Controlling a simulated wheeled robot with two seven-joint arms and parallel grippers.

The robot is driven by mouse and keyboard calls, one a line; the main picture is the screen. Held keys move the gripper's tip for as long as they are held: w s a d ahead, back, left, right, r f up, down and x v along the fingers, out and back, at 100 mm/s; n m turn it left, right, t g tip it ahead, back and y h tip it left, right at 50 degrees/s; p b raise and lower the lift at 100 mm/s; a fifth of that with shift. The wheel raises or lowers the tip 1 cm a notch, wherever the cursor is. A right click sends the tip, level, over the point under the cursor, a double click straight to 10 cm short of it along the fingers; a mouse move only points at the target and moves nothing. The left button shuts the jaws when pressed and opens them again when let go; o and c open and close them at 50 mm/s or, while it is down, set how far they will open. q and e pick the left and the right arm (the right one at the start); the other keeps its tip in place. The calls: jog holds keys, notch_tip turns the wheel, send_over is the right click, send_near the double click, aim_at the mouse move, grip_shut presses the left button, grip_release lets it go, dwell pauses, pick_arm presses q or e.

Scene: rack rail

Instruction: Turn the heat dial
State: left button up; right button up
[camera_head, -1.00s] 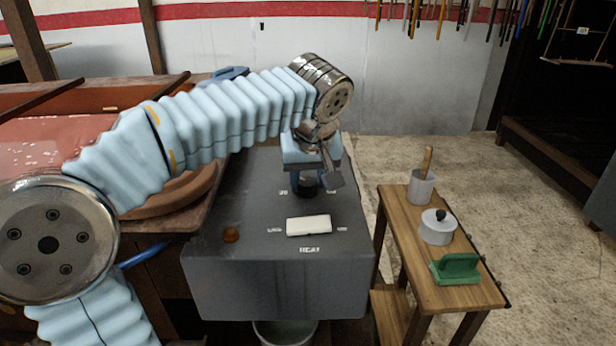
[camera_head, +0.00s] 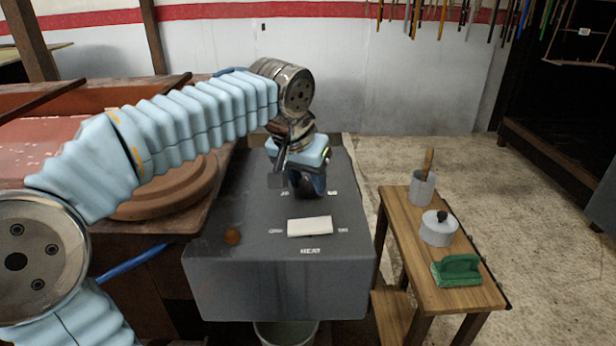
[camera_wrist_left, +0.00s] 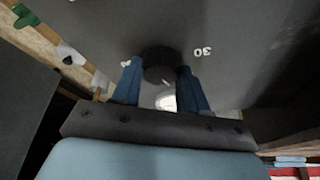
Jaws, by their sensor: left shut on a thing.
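The heat dial (camera_head: 306,193) is a black round knob on top of the dark grey box (camera_head: 215,205), with small white marks around it. My left gripper (camera_head: 308,184) reaches down over it from behind and hides most of it in the head view. In the left wrist view, the blue fingers of my left gripper (camera_wrist_left: 161,82) stand on either side of the dial (camera_wrist_left: 160,65) and are shut on it. A white mark reading 30 (camera_wrist_left: 202,51) shows beside it. The dial's pointer setting cannot be read clearly. My right gripper is not in view.

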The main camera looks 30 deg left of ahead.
pick_arm(q)
jog(key=m+h, duration=0.1)
jog(key=m, duration=0.3)
jog(key=shift+a+h+p, duration=0.15)
jog(key=shift+h+p, duration=0.15)
jog(key=shift+h, duration=0.1)
jog(key=shift+w+a+m+g+h, duration=0.1)
jog(key=shift+m+g+h, duration=0.25)
jog(key=shift+m, duration=0.9)
jog(key=shift+m+g+h, duration=0.35)
jog(key=shift+m, duration=0.9)
jog(key=o, duration=1)
jog(key=v, duration=1.4)
jog(key=shift+f, duration=0.1)
